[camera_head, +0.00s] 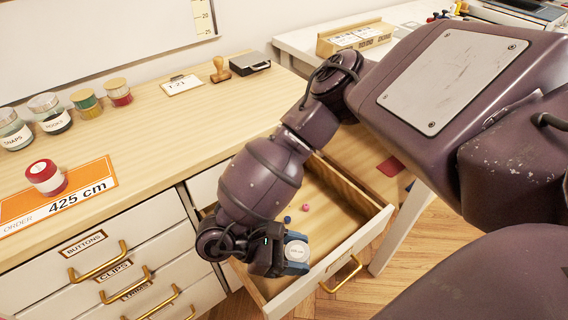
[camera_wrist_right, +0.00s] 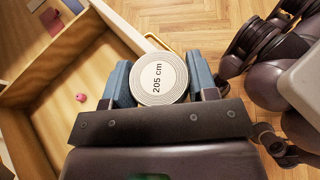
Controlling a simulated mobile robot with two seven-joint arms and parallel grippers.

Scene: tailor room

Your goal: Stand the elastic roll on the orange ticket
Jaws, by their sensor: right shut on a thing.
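The orange ticket (camera_head: 95,172), printed "ORDER" and "425 cm", lies on the wooden counter at the left in the head view. A small red-and-white roll (camera_head: 46,178) stands on it. My right gripper (camera_head: 292,252) is over the open drawer, near its front. It is shut on a white elastic roll (camera_wrist_right: 160,80) marked "205 cm", which sits between the blue fingers in the right wrist view. The same roll shows partly in the head view (camera_head: 297,251). My left gripper is out of view.
The open drawer (camera_head: 345,238) holds a pink piece (camera_head: 306,208) and a blue piece (camera_head: 287,219). Several jars and spools (camera_head: 50,113) stand at the counter's back left. A T-21 card (camera_head: 182,85), stamp (camera_head: 220,69) and black box (camera_head: 250,63) stand farther right. The counter's middle is clear.

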